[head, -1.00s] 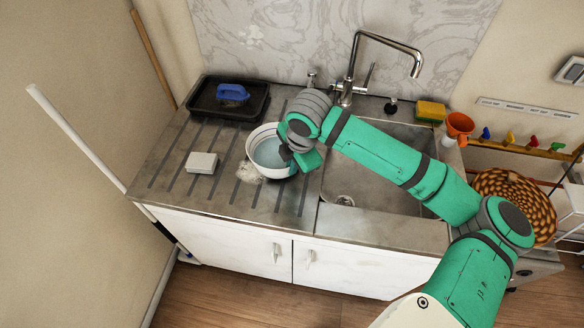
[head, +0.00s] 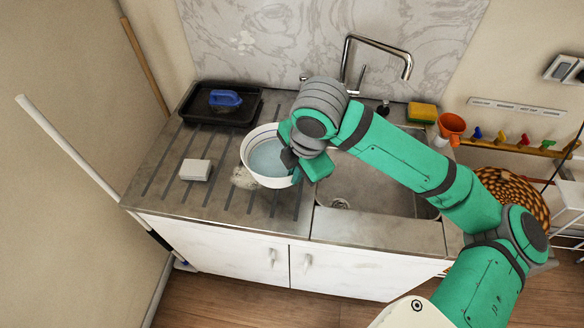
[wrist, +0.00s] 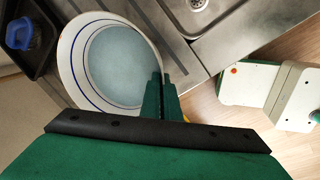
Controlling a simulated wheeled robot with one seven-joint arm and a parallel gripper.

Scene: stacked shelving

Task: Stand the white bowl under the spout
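The white bowl (head: 252,171) has a pale blue inside bottom and a dark line around its wall. It appears held a little above the ribbed drainboard, left of the sink basin (head: 375,187). My gripper (head: 291,160) is at its right rim; in the wrist view (wrist: 160,92) the fingers are close together on the rim, and the bowl (wrist: 71,62) fills the upper left. The fingertips are partly hidden in the head view. The tap's spout (head: 407,68) reaches right over the back of the basin, which my arm partly covers.
A black tray (head: 195,116) with a blue-handled brush (head: 225,98) stands at the back left. A white block (head: 195,170) lies left of the bowl. A yellow sponge (head: 422,112) and an orange cup (head: 452,125) are at the back right. The drainboard's front is clear.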

